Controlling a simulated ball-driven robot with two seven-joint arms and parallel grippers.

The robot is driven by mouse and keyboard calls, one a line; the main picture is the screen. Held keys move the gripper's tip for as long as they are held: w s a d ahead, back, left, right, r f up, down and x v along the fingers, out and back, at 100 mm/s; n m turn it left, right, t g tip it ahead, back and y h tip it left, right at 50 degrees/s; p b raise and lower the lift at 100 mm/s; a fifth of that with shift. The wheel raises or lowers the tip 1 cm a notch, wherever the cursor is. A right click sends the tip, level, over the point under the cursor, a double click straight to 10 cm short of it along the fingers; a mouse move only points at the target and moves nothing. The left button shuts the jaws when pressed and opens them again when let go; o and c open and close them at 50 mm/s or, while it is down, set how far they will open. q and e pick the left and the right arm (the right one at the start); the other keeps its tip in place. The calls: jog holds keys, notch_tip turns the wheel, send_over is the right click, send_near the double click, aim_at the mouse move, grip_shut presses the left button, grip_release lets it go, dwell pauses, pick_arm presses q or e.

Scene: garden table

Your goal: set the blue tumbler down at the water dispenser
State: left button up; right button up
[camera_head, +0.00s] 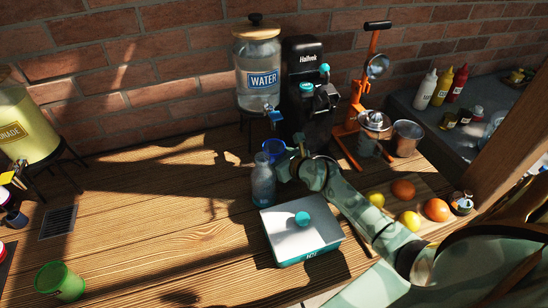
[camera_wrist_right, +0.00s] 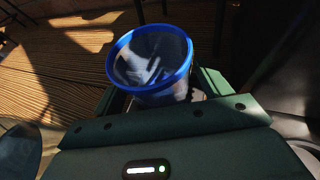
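The blue tumbler (camera_head: 273,150) is in my right gripper (camera_head: 284,167), just in front of the water dispenser (camera_head: 258,62) and below its blue-handled tap (camera_head: 272,112). In the right wrist view the tumbler (camera_wrist_right: 183,82) shows its blue rim and clear inside, with green fingers on both sides of it. My right gripper is shut on it. The tumbler's base is hidden, so I cannot tell whether it touches the table. My left gripper is in neither view.
A grey bottle (camera_head: 263,182) stands close in front of the tumbler. A black coffee machine (camera_head: 306,85) is close behind on the right. An ice box (camera_head: 300,236) lies nearer me. A green tumbler (camera_head: 60,281) is at the front left. The table's left middle (camera_head: 150,200) is mostly clear.

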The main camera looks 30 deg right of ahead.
jog(key=shift+r, duration=0.2)
jog(key=p+v, duration=0.3)
jog(key=v, duration=0.9)
